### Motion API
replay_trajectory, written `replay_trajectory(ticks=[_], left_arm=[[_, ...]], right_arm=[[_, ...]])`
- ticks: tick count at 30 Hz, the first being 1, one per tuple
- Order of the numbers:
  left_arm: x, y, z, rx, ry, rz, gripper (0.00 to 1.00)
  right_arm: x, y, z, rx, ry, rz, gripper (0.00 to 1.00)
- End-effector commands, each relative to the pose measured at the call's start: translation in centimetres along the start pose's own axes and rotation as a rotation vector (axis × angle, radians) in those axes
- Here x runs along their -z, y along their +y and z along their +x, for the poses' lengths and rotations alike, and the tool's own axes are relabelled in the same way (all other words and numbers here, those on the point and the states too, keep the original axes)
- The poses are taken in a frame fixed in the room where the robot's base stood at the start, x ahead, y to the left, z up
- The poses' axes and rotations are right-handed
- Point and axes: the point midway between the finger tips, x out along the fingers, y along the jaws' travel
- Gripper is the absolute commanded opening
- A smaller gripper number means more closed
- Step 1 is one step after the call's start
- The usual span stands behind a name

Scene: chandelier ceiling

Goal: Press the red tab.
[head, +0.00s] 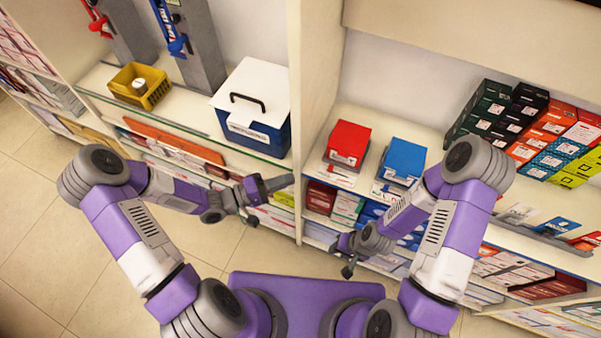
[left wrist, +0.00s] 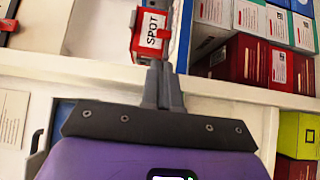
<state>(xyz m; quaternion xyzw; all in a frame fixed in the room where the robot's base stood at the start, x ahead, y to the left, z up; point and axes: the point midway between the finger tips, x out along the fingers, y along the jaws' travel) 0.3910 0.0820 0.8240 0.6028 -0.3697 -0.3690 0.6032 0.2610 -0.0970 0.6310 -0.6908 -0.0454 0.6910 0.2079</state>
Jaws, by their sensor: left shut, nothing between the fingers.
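In the left wrist view a small red piece with a white label reading SPOT (left wrist: 150,32) shows just beyond the fingertips. In the head view a red block (head: 348,140) with a white front label sits on a shelf, beside a similar blue block (head: 404,158). I cannot tell whether the red SPOT piece is this block. My left gripper (head: 274,185) is shut and empty, in front of the shelves, left of the red block; its closed fingers (left wrist: 163,85) also show in the wrist view. My right gripper (head: 347,256) is lower, with its fingers apart, and looks empty.
A white-lidded blue cooler (head: 262,100) stands on the left shelf near an upright divider (head: 313,60). A yellow basket (head: 137,86) and two dispenser-like stands are farther left. Stacked boxes (head: 535,125) fill the right shelf. The tiled floor at left (head: 45,220) is clear.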

Motion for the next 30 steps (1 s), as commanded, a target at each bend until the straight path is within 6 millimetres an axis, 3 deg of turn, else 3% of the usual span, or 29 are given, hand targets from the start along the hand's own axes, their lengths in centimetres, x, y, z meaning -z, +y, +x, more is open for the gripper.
replay_trajectory(ticks=[9,15,30], left_arm=[[-0.1,-0.2,5.8,-0.002,-0.005,0.001,0.0],[-0.1,-0.1,8.3,0.0,-0.003,0.001,0.0],[-0.2,-0.1,9.4,0.0,-0.003,0.0,0.0]], right_arm=[[0.1,0.5,1.3,0.0,0.0,0.0,0.35],[0.1,0.7,1.8,0.0,0.0,0.0,0.35],[0.1,0.7,1.9,0.0,0.0,0.0,0.35]])
